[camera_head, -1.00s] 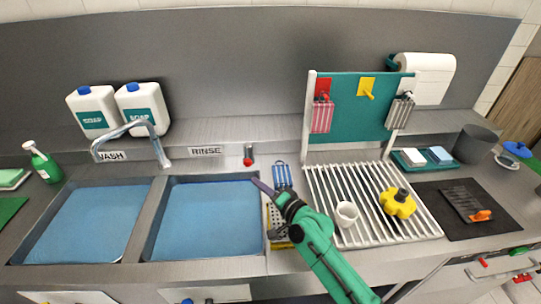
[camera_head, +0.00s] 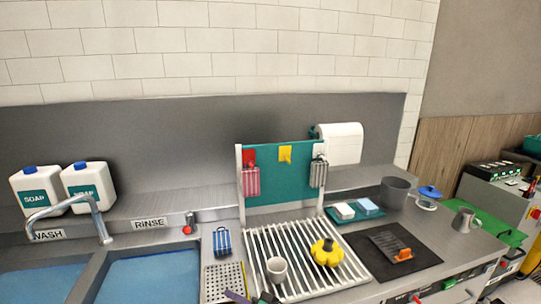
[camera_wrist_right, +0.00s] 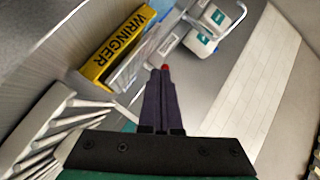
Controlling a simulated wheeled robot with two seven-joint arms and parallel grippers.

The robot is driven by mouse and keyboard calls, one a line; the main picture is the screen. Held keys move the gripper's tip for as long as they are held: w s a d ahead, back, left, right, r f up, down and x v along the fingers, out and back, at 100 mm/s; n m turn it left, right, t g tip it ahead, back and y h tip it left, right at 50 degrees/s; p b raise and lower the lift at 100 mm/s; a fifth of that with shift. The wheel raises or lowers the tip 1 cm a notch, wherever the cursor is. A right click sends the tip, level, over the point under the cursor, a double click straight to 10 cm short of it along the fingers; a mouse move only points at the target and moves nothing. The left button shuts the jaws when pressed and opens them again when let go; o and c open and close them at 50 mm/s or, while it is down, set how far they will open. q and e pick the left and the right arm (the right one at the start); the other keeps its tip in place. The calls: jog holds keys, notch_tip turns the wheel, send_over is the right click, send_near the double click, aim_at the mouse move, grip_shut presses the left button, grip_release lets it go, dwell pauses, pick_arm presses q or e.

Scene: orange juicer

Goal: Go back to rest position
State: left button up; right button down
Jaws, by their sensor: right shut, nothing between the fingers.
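My right gripper (camera_head: 250,298) shows only at the bottom edge of the head view, in front of the drying rack (camera_head: 300,262). In the right wrist view its two dark fingers (camera_wrist_right: 164,72) lie together with nothing between them. The rest of my right arm is out of the head view. My left gripper is in neither view.
The rack holds a white cup (camera_head: 277,270) and a yellow knobbed part (camera_head: 326,252). Two water-filled sinks, with a faucet (camera_head: 88,212), lie left. Soap bottles (camera_head: 88,186) stand behind. A yellow wringer box (camera_wrist_right: 118,45) is near the right gripper in the wrist view.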

jog(key=shift+n+g+h, duration=0.4)
jog(key=shift+n+h, duration=0.3)
jog(key=shift+h, duration=0.2)
jog(key=s+d+f, duration=0.2)
jog(key=d, duration=0.1)
jog(key=s+d+f, duration=0.1)
jog(key=shift+d, duration=0.15)
jog(key=s+d+f+n+g+h, duration=0.1)
jog(key=s+d+f+g+h, duration=0.15)
jog(key=s+d, duration=0.5)
jog(key=s+d+f+g+h, duration=0.1)
jog(key=s+d+h, duration=0.35)
jog(key=d, duration=0.65)
jog(key=s+d+f+n+g+h, duration=0.1)
jog(key=s+d+f+h, duration=0.15)
jog(key=s+d, duration=0.6)
notch_tip(320, 180, down, 25)
jog(key=s+d+g+b, duration=0.1)
jog(key=s+g+b, duration=0.1)
jog(key=s, duration=0.1)
pick_arm(q)
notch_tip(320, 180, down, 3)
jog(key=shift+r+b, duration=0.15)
jog(key=shift+b, duration=0.25)
pick_arm(e)
jog(key=s+d+f, duration=0.3)
jog(key=s+f, duration=1)
jog(key=s, duration=0.2)
jog(key=shift+g+h, duration=0.35)
jog(key=shift+h, duration=0.1)
